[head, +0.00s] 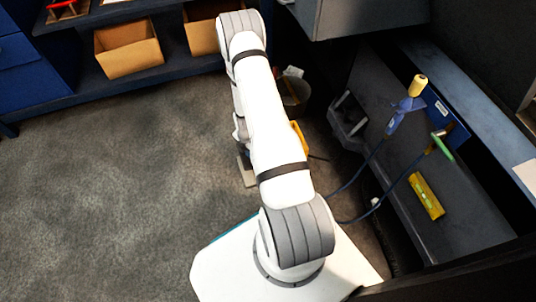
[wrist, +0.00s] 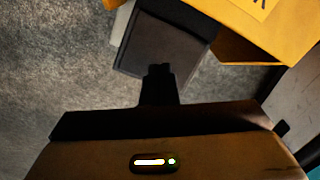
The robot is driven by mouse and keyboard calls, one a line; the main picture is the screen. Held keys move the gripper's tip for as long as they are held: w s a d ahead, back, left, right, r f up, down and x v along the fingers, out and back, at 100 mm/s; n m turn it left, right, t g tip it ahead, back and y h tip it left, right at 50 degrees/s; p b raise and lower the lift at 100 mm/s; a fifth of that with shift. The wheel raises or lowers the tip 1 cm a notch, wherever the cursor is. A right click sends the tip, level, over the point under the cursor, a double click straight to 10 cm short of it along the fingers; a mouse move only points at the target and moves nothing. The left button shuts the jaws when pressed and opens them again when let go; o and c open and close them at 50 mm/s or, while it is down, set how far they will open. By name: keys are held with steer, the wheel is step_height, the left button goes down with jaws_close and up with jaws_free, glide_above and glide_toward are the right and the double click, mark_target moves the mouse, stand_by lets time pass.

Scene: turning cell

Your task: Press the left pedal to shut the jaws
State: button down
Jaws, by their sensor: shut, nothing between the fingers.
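In the wrist view my gripper (wrist: 160,70) is shut and empty. Its dark fingertips overlap the near edge of a dark flat pedal plate (wrist: 168,38); I cannot tell whether they touch it. A lighter grey plate (wrist: 121,22) shows at the pedal's left side. A yellow housing (wrist: 255,22) stands to the right of the pedal. In the head view my arm hides the gripper and most of the pedal unit. A bit of the yellow housing (head: 298,137) shows right of the arm, and a pale plate (head: 247,171) shows left of it. The jaws that the pedal works are not identifiable.
Grey floor (head: 130,190) is open to the left. A shelf with cardboard boxes (head: 128,50) is at the back left. A dark machine bed (head: 400,160) at right carries a yellow level (head: 426,196) and hoses. A bin (head: 295,92) stands behind the arm.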

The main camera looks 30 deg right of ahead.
steer(key=shift+f, duration=0.1)
steer(key=shift+f+b, duration=1.75)
steer(key=shift+f, duration=0.45)
step_height(320, 180, up, 9)
steer(key=p, duration=0.6)
steer(key=shift+r, duration=0.2)
